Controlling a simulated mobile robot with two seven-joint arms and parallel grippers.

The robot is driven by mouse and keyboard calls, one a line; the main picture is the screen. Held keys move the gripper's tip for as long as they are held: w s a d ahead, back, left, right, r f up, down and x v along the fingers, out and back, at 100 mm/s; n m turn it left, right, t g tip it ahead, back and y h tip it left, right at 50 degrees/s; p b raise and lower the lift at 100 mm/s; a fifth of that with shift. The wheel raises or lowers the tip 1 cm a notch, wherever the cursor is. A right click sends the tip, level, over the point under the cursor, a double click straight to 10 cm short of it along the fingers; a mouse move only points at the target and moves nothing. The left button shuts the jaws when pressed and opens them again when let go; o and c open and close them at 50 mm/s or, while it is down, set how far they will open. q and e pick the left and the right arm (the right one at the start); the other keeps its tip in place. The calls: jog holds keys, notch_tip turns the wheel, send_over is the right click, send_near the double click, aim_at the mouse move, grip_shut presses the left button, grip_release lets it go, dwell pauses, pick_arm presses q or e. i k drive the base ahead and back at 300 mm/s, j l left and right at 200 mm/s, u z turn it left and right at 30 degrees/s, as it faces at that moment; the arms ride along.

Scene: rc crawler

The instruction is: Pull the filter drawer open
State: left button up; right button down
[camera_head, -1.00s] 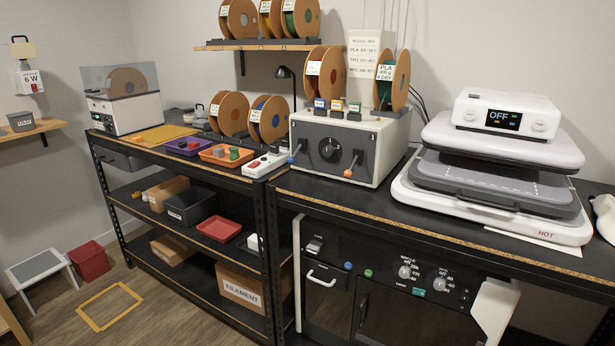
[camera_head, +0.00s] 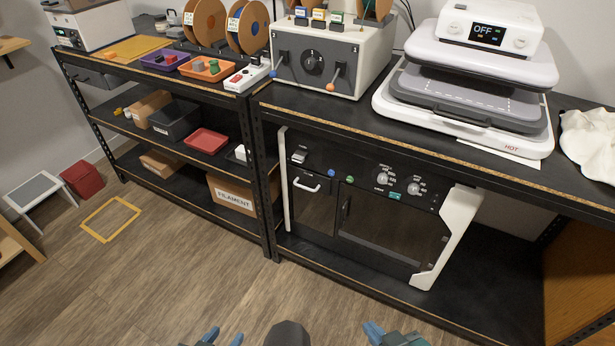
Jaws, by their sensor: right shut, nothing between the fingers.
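The black machine (camera_head: 395,235) with white side panels stands on the lower shelf under the right bench. A small front with a white bar handle (camera_head: 305,186) is at its upper left; it looks like the filter drawer and sits flush with the machine's face. My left gripper (camera_head: 223,338) shows at the bottom edge, with two blue fingertips apart and nothing seen between them. My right gripper (camera_head: 380,334) is at the bottom edge, shut and empty. Both are low in front of the machine, well apart from the handle, and partly cut off.
Wooden floor (camera_head: 170,270) lies clear before the shelving. A black post (camera_head: 265,190) stands left of the machine. A heat press (camera_head: 470,85) and a grey control box (camera_head: 325,60) are on the bench above. A step stool (camera_head: 42,192) and red bin (camera_head: 82,180) are far left.

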aim_at(301, 178)
jog(key=i+l+z, duration=0.2)
jog(key=i, duration=0.35)
jog(key=i+z, duration=0.15)
jog(key=i, duration=0.35)
